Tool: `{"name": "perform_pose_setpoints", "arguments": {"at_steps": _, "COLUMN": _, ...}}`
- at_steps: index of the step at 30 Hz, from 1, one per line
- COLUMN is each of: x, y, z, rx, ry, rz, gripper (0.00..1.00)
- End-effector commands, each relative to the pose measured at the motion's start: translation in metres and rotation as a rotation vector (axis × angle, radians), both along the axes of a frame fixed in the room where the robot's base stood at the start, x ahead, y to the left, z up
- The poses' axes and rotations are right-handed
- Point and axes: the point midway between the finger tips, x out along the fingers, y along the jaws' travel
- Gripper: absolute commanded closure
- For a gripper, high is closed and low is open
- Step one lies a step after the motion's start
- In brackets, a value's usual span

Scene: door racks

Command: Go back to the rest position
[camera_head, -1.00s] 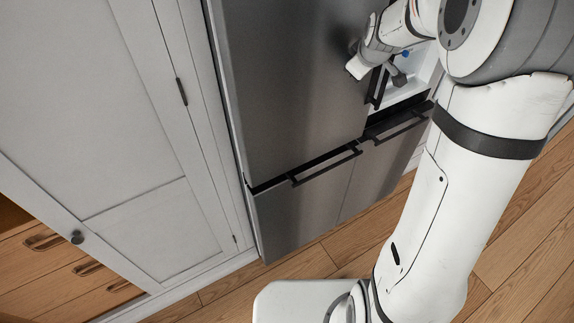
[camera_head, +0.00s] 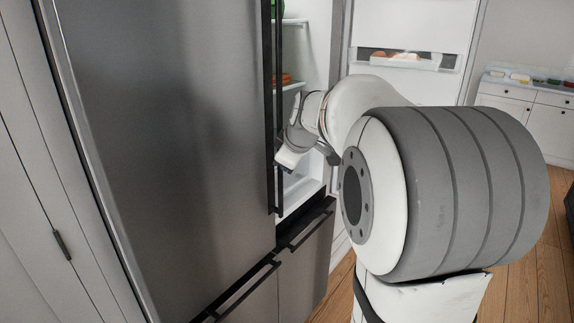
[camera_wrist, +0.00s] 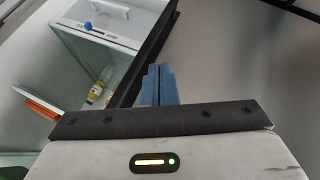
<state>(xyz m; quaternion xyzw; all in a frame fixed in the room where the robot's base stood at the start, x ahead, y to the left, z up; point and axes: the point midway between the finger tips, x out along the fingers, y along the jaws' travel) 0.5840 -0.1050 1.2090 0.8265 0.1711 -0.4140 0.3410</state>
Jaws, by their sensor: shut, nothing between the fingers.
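My gripper shows in the wrist view, its two blue-grey fingers (camera_wrist: 158,85) together with nothing between them. In the head view my wrist is in front of the refrigerator's open right side, close to the edge of the grey left door (camera_head: 165,150). The fingertips are hard to make out there. The left door is shut and has a long black vertical handle (camera_head: 269,120). The white right door (camera_head: 405,28) stands open behind my arm.
White fridge shelves (camera_head: 292,88) hold an orange item and a green item. A door bin (camera_head: 402,58) holds brownish items. Bottles (camera_wrist: 100,88) show in the wrist view. Dark lower drawer handles (camera_head: 305,232) stick out below. A white cabinet (camera_head: 525,105) stands at the back right; wood floor is open there.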

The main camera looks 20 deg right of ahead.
Motion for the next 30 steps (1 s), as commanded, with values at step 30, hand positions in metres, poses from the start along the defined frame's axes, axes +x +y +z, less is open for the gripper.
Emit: {"name": "perform_pose_setpoints", "arguments": {"at_steps": 30, "x": -0.284, "y": 0.104, "z": -0.111, "rx": 0.340, "ry": 0.359, "rz": -0.707, "gripper": 1.00}}
